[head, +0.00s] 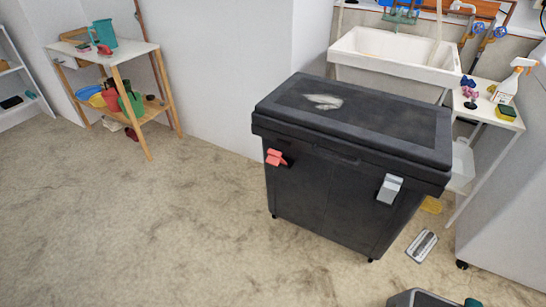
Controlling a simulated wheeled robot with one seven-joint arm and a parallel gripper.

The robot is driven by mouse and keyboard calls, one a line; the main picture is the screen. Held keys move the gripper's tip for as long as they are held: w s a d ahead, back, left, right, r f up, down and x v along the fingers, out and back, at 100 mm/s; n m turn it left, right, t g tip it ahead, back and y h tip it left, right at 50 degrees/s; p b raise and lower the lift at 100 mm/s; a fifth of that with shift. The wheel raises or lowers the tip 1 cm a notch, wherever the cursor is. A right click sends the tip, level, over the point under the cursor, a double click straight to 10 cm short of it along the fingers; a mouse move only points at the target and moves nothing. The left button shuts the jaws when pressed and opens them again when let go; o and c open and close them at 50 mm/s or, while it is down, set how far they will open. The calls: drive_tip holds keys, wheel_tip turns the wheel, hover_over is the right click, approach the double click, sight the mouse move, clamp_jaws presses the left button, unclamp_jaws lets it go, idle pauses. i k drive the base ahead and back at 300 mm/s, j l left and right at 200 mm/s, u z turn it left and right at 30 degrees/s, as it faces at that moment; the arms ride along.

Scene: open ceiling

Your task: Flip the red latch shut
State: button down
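The red latch (275,157) is on the upper left of the front face of a large black lidded bin (325,205), just below the lid's edge. It appears to stick out from the face, with a piece pointing to the right. Its exact angle is too small to tell. A light grey latch (389,188) is on the right of the same face, below the lid's rim. The bin's lid (390,125) lies down on top and looks closed.
A white sink (385,55) stands behind the bin. A white side table (483,107) holds a spray bottle (506,84) and sponge. A grid-like object (422,246) lies on the floor to the right. Floor to the left is clear.

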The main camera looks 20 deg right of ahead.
sight(274, 158)
drive_tip(key=i+j, duration=0.25)
drive_tip(key=i, duration=0.2)
drive_tip(key=i+j, duration=0.25)
drive_tip(key=i, duration=0.15)
drive_tip(key=i+j, duration=0.25)
drive_tip(key=i, duration=0.2)
